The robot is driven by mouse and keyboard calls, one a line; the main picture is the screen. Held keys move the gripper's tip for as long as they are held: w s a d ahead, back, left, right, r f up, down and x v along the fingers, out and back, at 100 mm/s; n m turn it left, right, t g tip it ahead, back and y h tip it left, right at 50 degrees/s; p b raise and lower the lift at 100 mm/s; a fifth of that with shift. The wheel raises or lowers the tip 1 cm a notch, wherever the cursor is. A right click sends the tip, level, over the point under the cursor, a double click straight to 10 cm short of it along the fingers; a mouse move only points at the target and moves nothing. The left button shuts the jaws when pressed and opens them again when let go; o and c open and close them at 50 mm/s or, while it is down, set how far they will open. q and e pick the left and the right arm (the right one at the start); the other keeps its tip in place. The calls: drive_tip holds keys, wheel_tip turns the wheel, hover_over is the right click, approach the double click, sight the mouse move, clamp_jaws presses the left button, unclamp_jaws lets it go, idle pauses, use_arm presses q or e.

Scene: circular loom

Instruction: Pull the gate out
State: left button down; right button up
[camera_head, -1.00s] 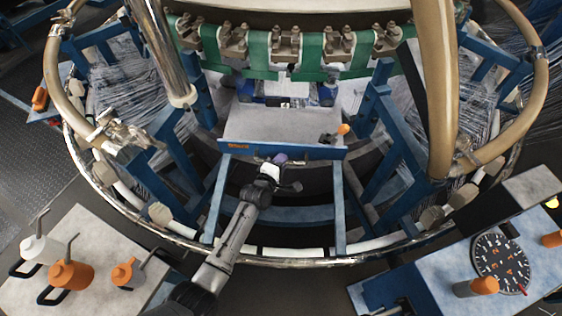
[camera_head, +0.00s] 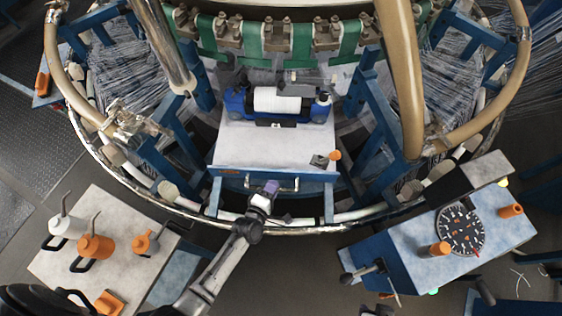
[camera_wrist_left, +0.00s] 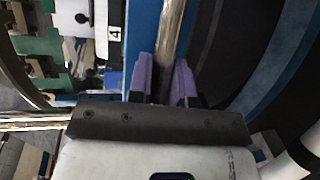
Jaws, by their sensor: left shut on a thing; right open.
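The gate (camera_head: 265,145) is a flat pale panel with a blue front edge, low in the middle of the loom in the head view. A thin metal bar handle (camera_head: 288,188) runs along its front. My left gripper (camera_head: 270,188) is at this handle. In the left wrist view its purple fingers (camera_wrist_left: 163,82) are shut around the shiny bar (camera_wrist_left: 173,38). A white roll (camera_head: 277,101) in a blue shuttle shows behind the panel. My right gripper (camera_head: 378,310) is only a dark part at the bottom edge, apart from the gate; its fingers are hardly visible.
The loom's round metal rim (camera_head: 300,229) curves below the gate. A left table (camera_head: 95,225) holds a white can and orange cans. A blue right table (camera_head: 395,245) carries a numbered dial (camera_head: 460,230). Bare floor lies between the tables.

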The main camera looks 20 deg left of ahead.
use_arm(q)
drive_tip(key=s+d+p, duration=0.1)
drive_tip(key=s+d, duration=0.3)
drive_tip(key=s, duration=0.8)
drive_tip(key=s+d+p, duration=0.2)
drive_tip(key=s+d, duration=0.3)
drive_tip(key=s, duration=0.7)
drive_tip(key=shift+s, duration=0.15)
drive_tip(key=shift+d+r, duration=0.1)
drive_tip(key=c, duration=1.4)
unclamp_jaws()
drive_tip(key=shift+o, duration=1.4)
drive_tip(key=shift+s, duration=0.25)
drive_tip(key=shift+o, duration=0.2)
drive_tip(key=shift+w, duration=0.1)
